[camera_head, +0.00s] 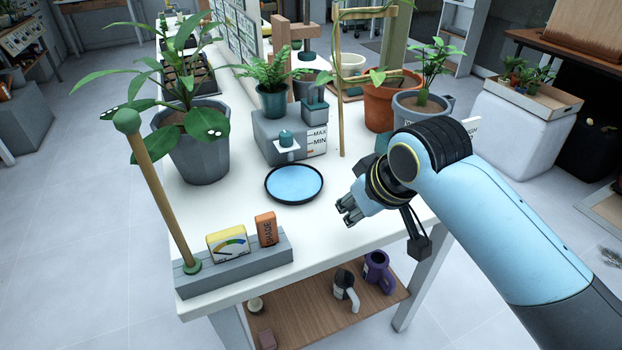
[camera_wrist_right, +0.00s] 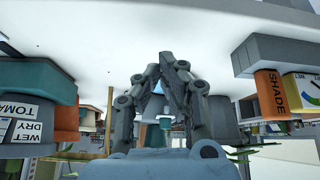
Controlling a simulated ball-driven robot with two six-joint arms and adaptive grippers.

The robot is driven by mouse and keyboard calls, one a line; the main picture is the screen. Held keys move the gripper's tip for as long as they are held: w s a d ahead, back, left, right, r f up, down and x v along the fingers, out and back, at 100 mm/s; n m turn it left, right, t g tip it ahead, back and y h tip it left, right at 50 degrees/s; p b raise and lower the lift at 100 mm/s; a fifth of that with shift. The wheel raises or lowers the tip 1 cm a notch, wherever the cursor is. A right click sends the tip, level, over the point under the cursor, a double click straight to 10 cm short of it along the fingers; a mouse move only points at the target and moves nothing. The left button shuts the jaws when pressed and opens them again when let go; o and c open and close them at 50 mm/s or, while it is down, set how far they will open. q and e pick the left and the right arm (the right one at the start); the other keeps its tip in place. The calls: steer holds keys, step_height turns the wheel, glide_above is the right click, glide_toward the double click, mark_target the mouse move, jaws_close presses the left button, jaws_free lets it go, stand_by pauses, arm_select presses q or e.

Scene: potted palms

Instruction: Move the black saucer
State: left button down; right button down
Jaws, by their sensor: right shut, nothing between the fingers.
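The black saucer (camera_head: 268,194) lies flat on the white table (camera_head: 230,232), a round dish with a black rim and a light blue inside. It stands in front of a grey box with a small tap. My right gripper (camera_head: 347,213) is just right of the saucer, apart from it, above the table. In the right wrist view my right gripper (camera_wrist_right: 172,58) has its fingertips together with nothing held. I cannot make out the saucer clearly there. My left gripper is not in view.
The grey box (camera_head: 272,142) stands behind the saucer, and a large grey pot (camera_head: 200,155) stands to its left. A grey rail block (camera_head: 238,270) with a yellow gauge, an orange block (camera_head: 266,230) and a wooden post (camera_head: 160,190) lines the front left. Bare tabletop lies in front of the saucer.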

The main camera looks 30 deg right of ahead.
steer(key=t, duration=0.2)
glide_toward(304, 188)
step_height(304, 188, up, 4)
steer(key=w, duration=0.1)
steer(key=shift+y, duration=0.3)
steer(key=b+x, duration=0.1)
steer(key=x, duration=0.9)
steer(key=shift+w+d+f+b, duration=0.1)
steer(key=shift+d+f+b, duration=0.1)
steer(key=shift+b, duration=0.15)
steer(key=s+p, duration=0.1)
steer(key=s, duration=0.2)
steer(key=shift+s+d, duration=0.1)
steer(key=shift+d, duration=0.05)
steer(key=shift+s, duration=0.35)
steer(key=shift+s, duration=0.1)
